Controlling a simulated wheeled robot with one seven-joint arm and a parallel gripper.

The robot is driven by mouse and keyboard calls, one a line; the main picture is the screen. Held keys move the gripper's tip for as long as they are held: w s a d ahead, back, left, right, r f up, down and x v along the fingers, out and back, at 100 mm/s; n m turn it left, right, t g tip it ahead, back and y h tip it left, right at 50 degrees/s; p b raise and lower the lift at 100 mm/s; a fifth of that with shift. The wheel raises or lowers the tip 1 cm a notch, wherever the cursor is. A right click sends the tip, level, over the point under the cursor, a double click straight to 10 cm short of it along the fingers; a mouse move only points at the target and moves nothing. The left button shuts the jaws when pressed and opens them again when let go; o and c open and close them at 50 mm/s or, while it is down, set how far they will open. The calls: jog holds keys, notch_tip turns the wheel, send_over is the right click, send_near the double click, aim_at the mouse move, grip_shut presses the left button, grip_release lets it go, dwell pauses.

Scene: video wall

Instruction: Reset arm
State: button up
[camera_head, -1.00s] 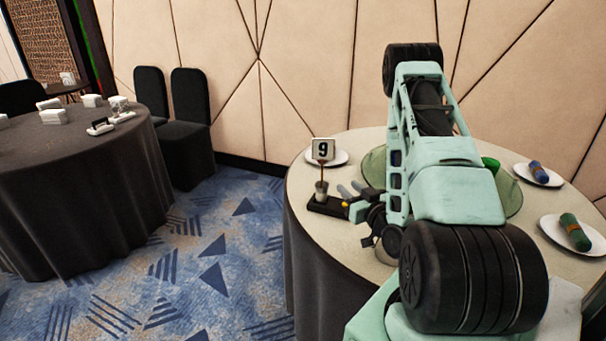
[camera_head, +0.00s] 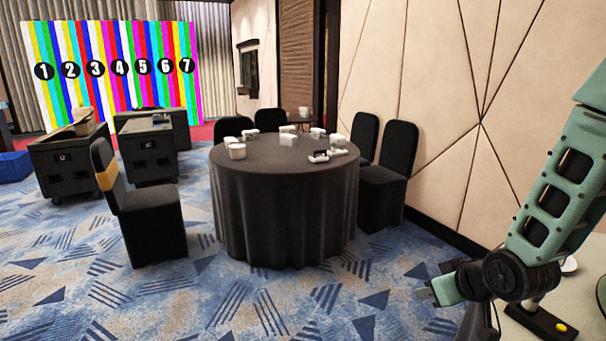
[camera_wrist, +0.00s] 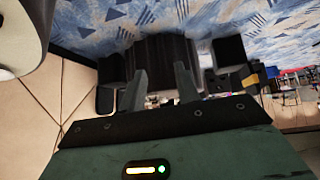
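My arm shows at the right edge of the head view, pale green with dark joints, bent over the near table. My gripper (camera_head: 430,291) points left, past the table's edge, over the carpet. In the wrist view my gripper (camera_wrist: 159,78) has its two fingers apart with nothing between them. The dark round table shows beyond the gap. The picture in the wrist view is upside down.
The near table (camera_head: 527,322) at lower right bears a black tray (camera_head: 552,327). A dark-clothed round table (camera_head: 285,215) with white items stands mid-room, chairs (camera_head: 384,175) beside it. Black cases (camera_head: 150,155) and a striped screen (camera_head: 120,70) are behind. Carpet is free in front.

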jog(key=s+a+r+n+g, duration=0.2)
jog(key=s+a+r+g, duration=0.2)
jog(key=s+a, duration=0.65)
jog(key=s+a+r+n+g, duration=0.1)
jog(key=s+a+r+g, duration=0.1)
jog(key=s, duration=0.5)
jog(key=s+a+r+n+g+h, duration=0.1)
jog(key=s+a+r+g, duration=0.1)
jog(key=s, duration=0.5)
jog(key=shift+a+r, duration=0.5)
jog(key=shift+r, duration=0.05)
